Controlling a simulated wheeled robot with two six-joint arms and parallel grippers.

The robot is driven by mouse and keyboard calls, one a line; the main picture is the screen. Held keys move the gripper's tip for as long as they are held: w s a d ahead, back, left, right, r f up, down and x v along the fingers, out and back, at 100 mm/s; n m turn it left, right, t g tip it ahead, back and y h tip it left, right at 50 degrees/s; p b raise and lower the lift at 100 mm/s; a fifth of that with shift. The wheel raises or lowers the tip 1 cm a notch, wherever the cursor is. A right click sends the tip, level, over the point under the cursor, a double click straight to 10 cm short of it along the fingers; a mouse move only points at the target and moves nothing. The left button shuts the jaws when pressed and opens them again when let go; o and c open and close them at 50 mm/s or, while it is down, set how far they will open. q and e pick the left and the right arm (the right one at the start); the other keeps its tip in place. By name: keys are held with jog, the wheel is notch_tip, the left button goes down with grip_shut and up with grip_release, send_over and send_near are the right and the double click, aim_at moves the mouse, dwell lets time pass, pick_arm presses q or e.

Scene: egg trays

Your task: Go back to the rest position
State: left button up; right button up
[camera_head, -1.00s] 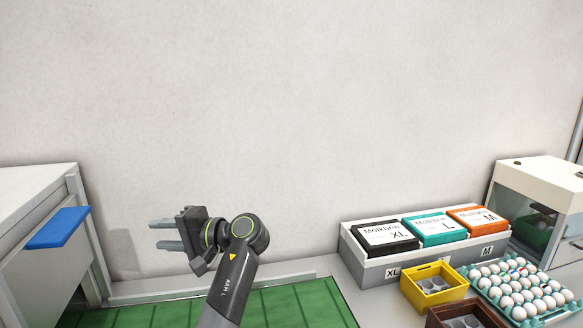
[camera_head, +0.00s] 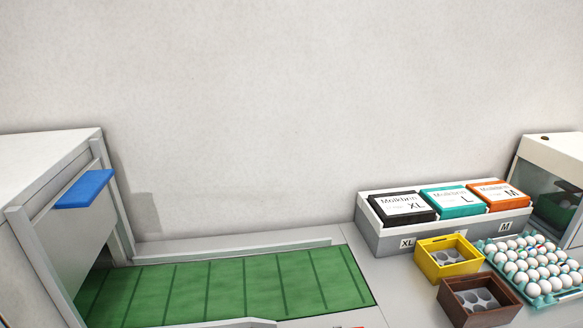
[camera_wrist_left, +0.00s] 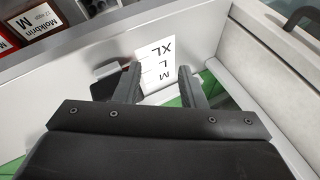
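My left gripper (camera_wrist_left: 160,82) shows only in the left wrist view. Its two dark fingers stand apart with nothing between them. Past the fingertips is a white label (camera_wrist_left: 160,66) marked XL, L and M on a light panel, with green surface below. Whether the fingers touch the panel cannot be told. The head view shows neither arm, and my right gripper is not in view.
A green conveyor belt (camera_head: 230,286) lies beside a white machine with a blue handle (camera_head: 84,189). At right are a grey rack (camera_head: 440,229) of carton boxes, a yellow box (camera_head: 428,266), a brown box (camera_head: 452,303) and a teal tray (camera_head: 549,299) of white eggs.

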pick_arm(q)
jog(key=s+d+n+h, duration=0.1)
jog(key=s+d+h, duration=0.3)
jog(key=s, duration=1)
notch_tip(320, 180, down, 30)
jog(key=a+g+b, duration=0.1)
jog(key=a+b, duration=0.1)
jog(key=b, duration=0.4)
jog(key=s+d+f+b, duration=0.1)
jog(key=s+f+b, duration=0.1)
jog(key=s+f, duration=0.5)
jog(key=s+f+g+b, duration=0.1)
jog(key=s+f+b, duration=0.1)
jog(key=s+f, duration=0.5)
notch_tip(320, 180, down, 6)
jog(key=shift+s+d, duration=0.35)
jog(key=shift+s, duration=0.05)
